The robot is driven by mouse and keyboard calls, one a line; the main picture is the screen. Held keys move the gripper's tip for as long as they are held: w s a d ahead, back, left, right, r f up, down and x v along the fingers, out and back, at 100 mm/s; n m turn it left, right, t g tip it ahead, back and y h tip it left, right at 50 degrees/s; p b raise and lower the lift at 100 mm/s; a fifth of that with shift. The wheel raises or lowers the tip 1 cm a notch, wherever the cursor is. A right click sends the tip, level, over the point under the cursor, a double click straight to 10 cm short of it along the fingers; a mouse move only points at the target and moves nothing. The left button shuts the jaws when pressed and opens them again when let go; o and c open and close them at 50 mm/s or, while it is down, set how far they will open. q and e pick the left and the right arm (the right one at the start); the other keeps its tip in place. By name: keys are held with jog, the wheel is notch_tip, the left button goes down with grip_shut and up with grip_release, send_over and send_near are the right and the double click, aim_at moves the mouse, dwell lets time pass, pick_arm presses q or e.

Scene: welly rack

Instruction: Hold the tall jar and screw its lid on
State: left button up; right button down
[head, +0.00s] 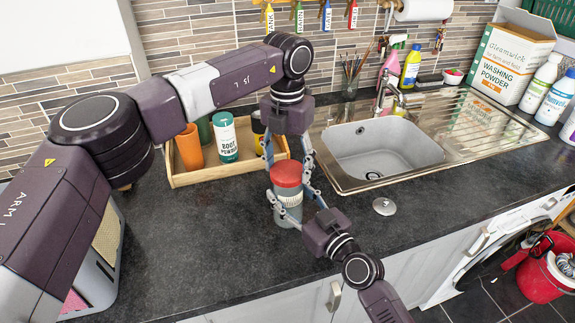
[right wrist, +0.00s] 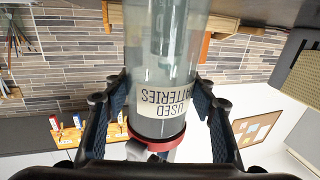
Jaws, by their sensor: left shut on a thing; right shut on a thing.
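The tall clear jar (head: 287,213) stands upright on the dark worktop, between the tray and the sink. Its "USED BATTERIES" label shows upside down in the right wrist view (right wrist: 163,100). The red lid (head: 286,174) sits at the jar's top; its rim shows at the bottom of the right wrist view (right wrist: 152,143). I cannot tell how tightly it is seated. My left gripper (head: 288,163) points down from above, its fingers shut on the lid. My right gripper (head: 291,199) comes from the front right, its fingers on either side of the jar body, shut on it.
A wooden tray (head: 179,181) with an orange cup (head: 189,148) and a white-and-teal tub (head: 225,137) stands left behind the jar. The sink (head: 375,150) is to the right. A round metal plug (head: 384,206) lies on the worktop near it.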

pick_arm(q)
jog(key=m, duration=0.7)
jog(key=o, duration=1.4)
notch_tip(320, 180, up, 12)
pick_arm(e)
jog(key=c, duration=0.8)
grip_release()
